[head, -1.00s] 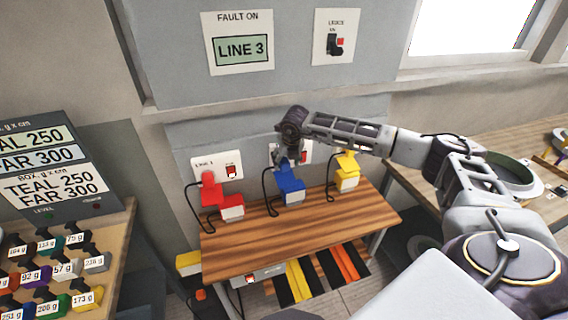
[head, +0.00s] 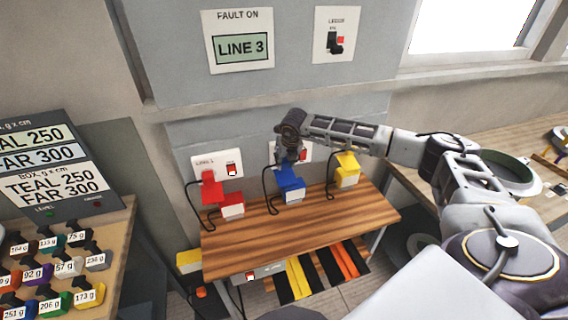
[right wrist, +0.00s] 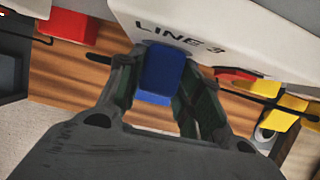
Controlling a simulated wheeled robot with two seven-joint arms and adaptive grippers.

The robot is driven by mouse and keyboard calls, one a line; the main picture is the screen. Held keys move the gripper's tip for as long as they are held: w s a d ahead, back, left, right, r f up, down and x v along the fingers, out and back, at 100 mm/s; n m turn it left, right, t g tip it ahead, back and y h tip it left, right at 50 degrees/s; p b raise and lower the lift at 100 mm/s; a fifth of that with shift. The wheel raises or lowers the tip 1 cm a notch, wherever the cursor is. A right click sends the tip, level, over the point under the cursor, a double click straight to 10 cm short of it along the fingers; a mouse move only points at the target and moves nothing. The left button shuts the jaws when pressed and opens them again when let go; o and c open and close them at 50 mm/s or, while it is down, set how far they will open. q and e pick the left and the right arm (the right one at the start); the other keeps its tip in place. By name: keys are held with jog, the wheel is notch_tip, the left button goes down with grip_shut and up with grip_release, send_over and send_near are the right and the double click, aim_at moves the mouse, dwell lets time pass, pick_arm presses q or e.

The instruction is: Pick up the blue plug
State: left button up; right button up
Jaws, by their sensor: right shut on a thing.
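The blue plug (right wrist: 162,70) is at the wall socket plate marked LINE 3 (right wrist: 190,32) in the right wrist view, between the two fingers of my right gripper (right wrist: 160,88). The fingers are shut on its sides. In the head view my right gripper (head: 291,152) reaches down in front of that plate and mostly hides it. The blue plug (head: 286,172) shows just below the fingers, above a blue block with a white face (head: 291,195). I cannot tell whether the plug is still seated in the socket. My left gripper is not in view.
A red plug (head: 211,186) is at the LINE 1 plate (head: 226,163) on the left, and a yellow plug (head: 346,163) on the right. Dark cables hang beside them. A wooden bench (head: 255,240) lies below. A wall sign (head: 239,45) reads FAULT ON LINE 3.

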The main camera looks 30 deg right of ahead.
aim_at(285, 161)
jog(key=c, duration=0.3)
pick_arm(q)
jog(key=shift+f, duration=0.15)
pick_arm(e)
jog(key=shift+r, duration=0.15)
jog(key=shift+c, duration=0.2)
jog(key=shift+s+r+b, duration=0.15)
jog(key=shift+r+b, duration=0.2)
jog(key=shift+b, duration=0.15)
notch_tip(285, 161, up, 6)
jog(key=shift+s+a+r+b, duration=0.1)
jog(key=shift+s+a+b, duration=0.05)
jog(key=shift+b, duration=0.65)
pick_arm(q)
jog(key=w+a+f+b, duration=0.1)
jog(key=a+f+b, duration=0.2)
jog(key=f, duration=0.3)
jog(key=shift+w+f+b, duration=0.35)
jog(key=shift+b, duration=0.4)
pick_arm(e)
jog(key=s+a, duration=0.3)
jog(key=s, duration=0.6)
jog(key=s+a, duration=0.3)
jog(key=s, duration=0.6)
jog(key=shift+s+a, duration=0.15)
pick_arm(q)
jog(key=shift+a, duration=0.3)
